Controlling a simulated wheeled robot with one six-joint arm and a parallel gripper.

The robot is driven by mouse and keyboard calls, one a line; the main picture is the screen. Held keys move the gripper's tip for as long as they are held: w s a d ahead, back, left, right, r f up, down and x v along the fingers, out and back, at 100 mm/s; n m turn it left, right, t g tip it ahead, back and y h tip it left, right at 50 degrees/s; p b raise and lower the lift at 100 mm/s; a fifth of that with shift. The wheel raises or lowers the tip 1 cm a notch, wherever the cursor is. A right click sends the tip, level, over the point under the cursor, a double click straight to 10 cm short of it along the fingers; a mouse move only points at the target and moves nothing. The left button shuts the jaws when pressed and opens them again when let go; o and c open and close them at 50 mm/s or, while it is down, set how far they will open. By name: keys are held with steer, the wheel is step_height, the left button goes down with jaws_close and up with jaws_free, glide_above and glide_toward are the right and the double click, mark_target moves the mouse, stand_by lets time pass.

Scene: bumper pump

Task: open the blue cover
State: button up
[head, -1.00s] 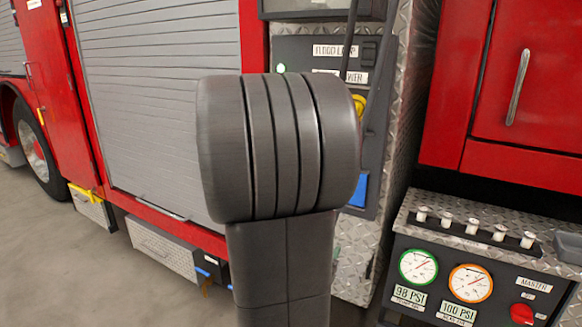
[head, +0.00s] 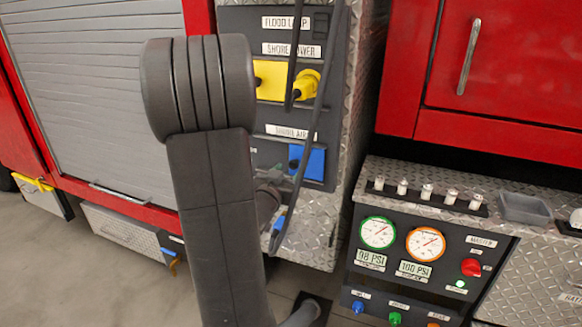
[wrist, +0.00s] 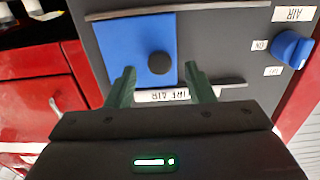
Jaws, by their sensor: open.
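The blue cover (head: 315,165) sits low on the dark side panel in the head view, partly crossed by a black cable. In the wrist view the blue cover (wrist: 128,45) is a flat blue plate that looks flush with the panel, with a dark round knob (wrist: 160,63) near one edge. My gripper (wrist: 158,78) is open, its two green fingers on either side of the knob in the picture. I cannot tell if they touch the cover. In the head view my own arm mostly hides the gripper.
A yellow shore power cover (head: 270,80) with a yellow plug (head: 306,84) is above the blue cover. Black cables hang in front. A blue on/off knob (wrist: 291,48) is at the wrist view's right. A gauge panel (head: 400,285) and red cabinet (head: 510,60) stand to the right.

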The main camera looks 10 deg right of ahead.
steer(key=shift+x, duration=1.45)
steer(key=shift+c, duration=0.5)
jaws_close()
steer(key=w+a, duration=0.2)
steer(key=w+a+p, duration=0.1)
steer(key=w+a, duration=0.1)
steer(key=a, duration=0.1)
steer(key=w+a, duration=0.1)
steer(key=a, duration=0.2)
steer(key=shift+w+a, duration=0.25)
steer(key=shift+w, duration=0.15)
steer(key=shift+o, duration=0.5)
jaws_free()
steer(key=shift+s, duration=0.1)
